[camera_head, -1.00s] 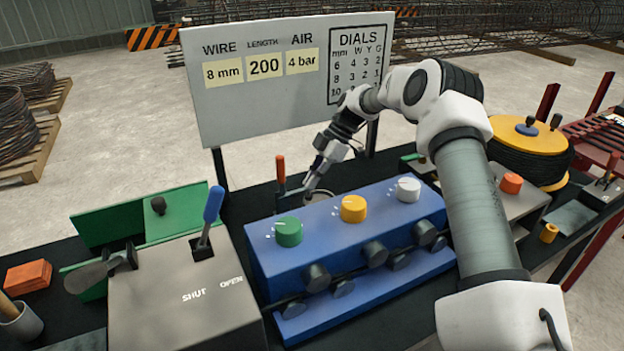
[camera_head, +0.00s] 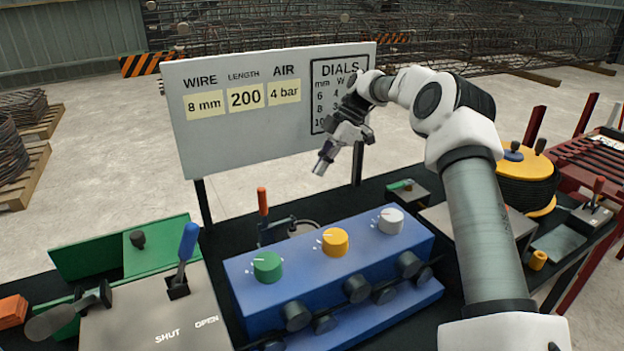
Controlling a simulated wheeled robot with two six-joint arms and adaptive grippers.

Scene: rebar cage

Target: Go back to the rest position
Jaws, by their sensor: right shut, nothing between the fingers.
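My right gripper (camera_head: 322,162) is shut and empty. It hangs in the air in front of the white sign board (camera_head: 240,140), above the bench and behind the blue dial box (camera_head: 330,277). My right arm comes in from the lower right and partly covers the board's dial table. My left gripper is not in view.
The blue box carries a green dial (camera_head: 267,267), a yellow dial (camera_head: 335,242) and a white dial (camera_head: 390,221). An orange-handled lever (camera_head: 263,203) stands behind it. A grey box with a blue lever (camera_head: 187,243) is at left, a yellow-topped wire reel (camera_head: 527,165) at right.

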